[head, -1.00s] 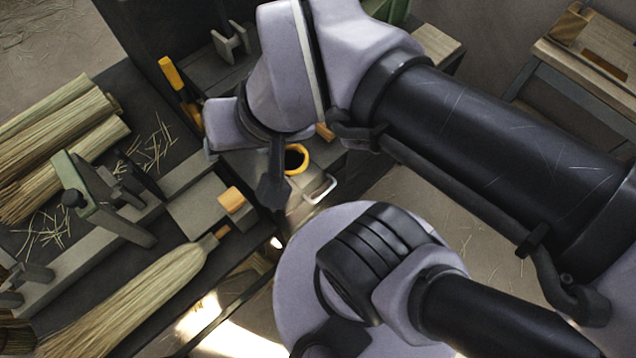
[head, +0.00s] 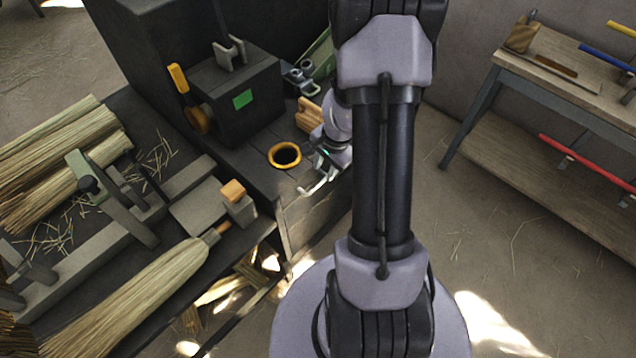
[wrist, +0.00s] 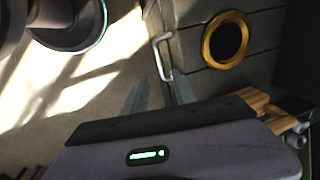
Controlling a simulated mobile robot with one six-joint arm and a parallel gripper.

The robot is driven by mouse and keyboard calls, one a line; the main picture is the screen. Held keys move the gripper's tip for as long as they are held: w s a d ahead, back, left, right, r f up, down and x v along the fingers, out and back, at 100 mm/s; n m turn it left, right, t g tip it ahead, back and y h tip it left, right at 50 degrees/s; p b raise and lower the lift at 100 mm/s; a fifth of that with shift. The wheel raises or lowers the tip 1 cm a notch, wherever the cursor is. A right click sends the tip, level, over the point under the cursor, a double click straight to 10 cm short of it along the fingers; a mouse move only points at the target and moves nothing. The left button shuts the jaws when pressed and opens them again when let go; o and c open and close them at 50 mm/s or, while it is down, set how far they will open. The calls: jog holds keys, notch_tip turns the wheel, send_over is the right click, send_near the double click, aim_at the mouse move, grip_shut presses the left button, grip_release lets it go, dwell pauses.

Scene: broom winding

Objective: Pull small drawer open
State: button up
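The small drawer's pale metal handle (head: 320,185) sticks out at the top edge of the dark workbench, just below the orange ring. The handle also shows in the wrist view (wrist: 163,57). The drawer front is seen nearly edge-on, so I cannot tell how far out it is. My gripper (head: 329,163) is at the bench's right edge, close to the handle and partly hidden by my arm. In the wrist view my gripper (wrist: 158,78) has its two fingers apart, with the handle's near end about between their tips. I cannot tell whether they touch it.
An orange-rimmed hole (head: 285,156) is in the bench top. A black box with a green patch (head: 243,99) stands behind it. Wooden pieces (head: 309,117) lie beside my gripper. A broom (head: 135,300) lies at left. The floor to the right is open, up to a side table (head: 570,75).

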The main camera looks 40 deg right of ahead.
aim_at(319, 184)
jog(key=f+b, duration=0.1)
jog(key=f, duration=0.1)
jog(key=w+f+b, duration=0.1)
jog(key=f, duration=0.2)
jog(key=f+b, duration=0.1)
jog(key=f, duration=0.1)
jog(key=shift+w+a+f, duration=0.1)
jog(key=shift+w+f, duration=0.15)
jog(key=shift+f, duration=0.05)
jog(key=shift+c, duration=0.4)
grip_shut()
dwell(0.6)
